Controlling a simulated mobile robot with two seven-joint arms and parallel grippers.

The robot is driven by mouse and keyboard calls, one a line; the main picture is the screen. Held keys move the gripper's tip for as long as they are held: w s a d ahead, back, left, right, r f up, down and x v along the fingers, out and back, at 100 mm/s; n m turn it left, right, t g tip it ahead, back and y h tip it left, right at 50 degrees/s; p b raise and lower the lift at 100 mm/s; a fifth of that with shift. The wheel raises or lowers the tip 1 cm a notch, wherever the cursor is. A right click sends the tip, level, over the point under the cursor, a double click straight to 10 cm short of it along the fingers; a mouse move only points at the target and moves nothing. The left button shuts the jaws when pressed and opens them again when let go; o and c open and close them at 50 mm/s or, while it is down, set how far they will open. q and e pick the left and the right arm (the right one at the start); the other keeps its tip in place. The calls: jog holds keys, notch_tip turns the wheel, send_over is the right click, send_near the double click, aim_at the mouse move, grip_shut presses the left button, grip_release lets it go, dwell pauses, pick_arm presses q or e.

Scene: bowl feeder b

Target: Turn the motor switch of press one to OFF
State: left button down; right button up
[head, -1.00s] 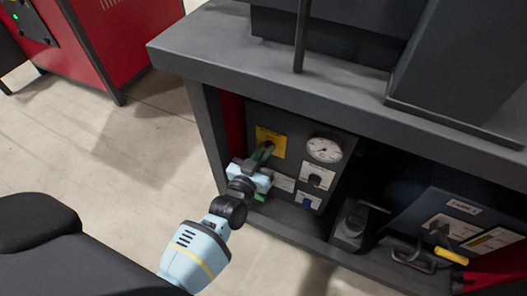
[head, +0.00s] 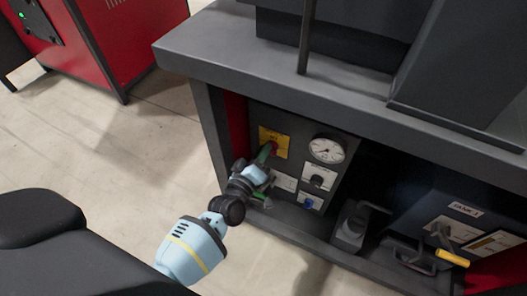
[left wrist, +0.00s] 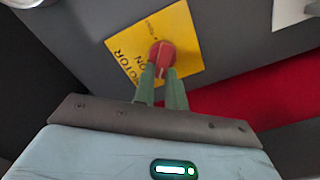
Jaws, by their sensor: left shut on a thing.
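The motor switch is a red knob (left wrist: 161,53) on a yellow plate (left wrist: 188,35) marked MOTOR and ON. In the head view the yellow plate (head: 283,139) is at the upper left of the grey control panel, with the red knob (head: 274,147) partly hidden by my fingers. My left gripper (head: 266,154) reaches up to it from the lower left. In the left wrist view its green fingers (left wrist: 162,80) are shut on the red knob, one on each side. My right gripper is not in view.
A round gauge (head: 326,149), a black switch (head: 317,181) and a blue knob (head: 308,202) are on the same panel, close to the gripper's right. The press's grey tabletop (head: 330,84) overhangs the panel. A yellow-ended handle (head: 453,258) is at lower right.

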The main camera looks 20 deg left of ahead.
pick_arm(q)
jog(key=n+b, duration=0.1)
jog(key=n, duration=0.2)
jog(key=f+n, duration=0.1)
jog(key=n, duration=0.3)
jog(key=shift+a+b, duration=0.15)
jog(key=shift+b, duration=0.25)
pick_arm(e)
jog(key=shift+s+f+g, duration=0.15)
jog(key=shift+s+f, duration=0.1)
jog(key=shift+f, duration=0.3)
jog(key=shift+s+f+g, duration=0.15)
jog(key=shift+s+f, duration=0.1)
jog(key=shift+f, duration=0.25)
pick_arm(q)
jog(key=shift+n, duration=0.4)
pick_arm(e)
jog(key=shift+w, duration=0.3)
pick_arm(q)
jog(key=c, duration=1.4)
grip_release()
jog(key=shift+c, duration=0.2)
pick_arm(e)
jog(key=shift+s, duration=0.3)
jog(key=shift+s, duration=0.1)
